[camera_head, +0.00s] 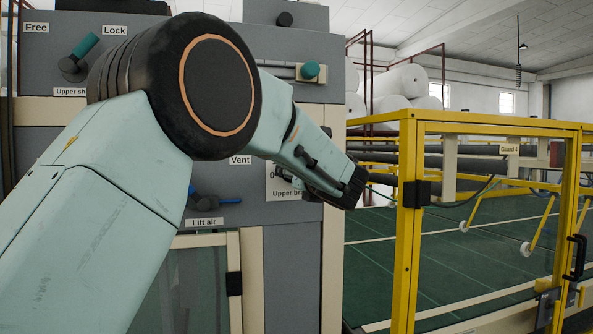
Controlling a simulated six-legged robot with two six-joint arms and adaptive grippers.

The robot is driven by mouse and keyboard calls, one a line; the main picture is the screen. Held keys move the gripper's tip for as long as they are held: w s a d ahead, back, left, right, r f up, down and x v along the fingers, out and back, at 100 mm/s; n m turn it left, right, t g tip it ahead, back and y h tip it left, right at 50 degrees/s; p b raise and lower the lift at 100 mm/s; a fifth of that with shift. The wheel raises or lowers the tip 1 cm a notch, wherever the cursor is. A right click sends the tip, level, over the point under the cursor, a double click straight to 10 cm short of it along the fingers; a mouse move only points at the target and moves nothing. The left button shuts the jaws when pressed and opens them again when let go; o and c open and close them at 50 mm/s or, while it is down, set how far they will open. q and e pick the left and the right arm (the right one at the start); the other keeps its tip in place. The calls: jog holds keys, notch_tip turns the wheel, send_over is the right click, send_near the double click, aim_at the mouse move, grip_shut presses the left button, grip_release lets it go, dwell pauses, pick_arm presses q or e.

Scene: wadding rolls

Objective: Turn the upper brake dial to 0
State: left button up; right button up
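The upper brake dial's white plate (275,184) is on the grey panel, with a "0" at its left and a label below that reads "Upper br" before it is cut off. A small dark part shows at the plate, but my gripper covers most of the dial, so its setting is hidden. My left arm crosses the panel from the lower left, and its dark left gripper (340,186) is in front of the dial and to its right. The fingers are seen from behind, so I cannot tell whether they are open or touch the dial. My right gripper is not in view.
The panel also carries a green-handled Free/Lock lever (83,48), a green knob (310,70) on a slide, and a blue Lift air handle (212,201). A yellow guard frame (408,220) stands at the right. White rolls (402,80) lie behind.

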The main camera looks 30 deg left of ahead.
pick_arm(q)
jog(key=shift+s+d, duration=0.1)
jog(key=shift+d, duration=0.05)
jog(key=shift+w+d, duration=0.15)
jog(key=shift+w, duration=0.05)
jog(key=c, duration=0.3)
jog(key=shift+c, duration=0.9)
jog(key=shift+s+a, duration=0.1)
jog(key=shift+a, duration=0.15)
jog(key=c, duration=0.5)
jog(key=shift+d, duration=0.1)
jog(key=shift+c, duration=1)
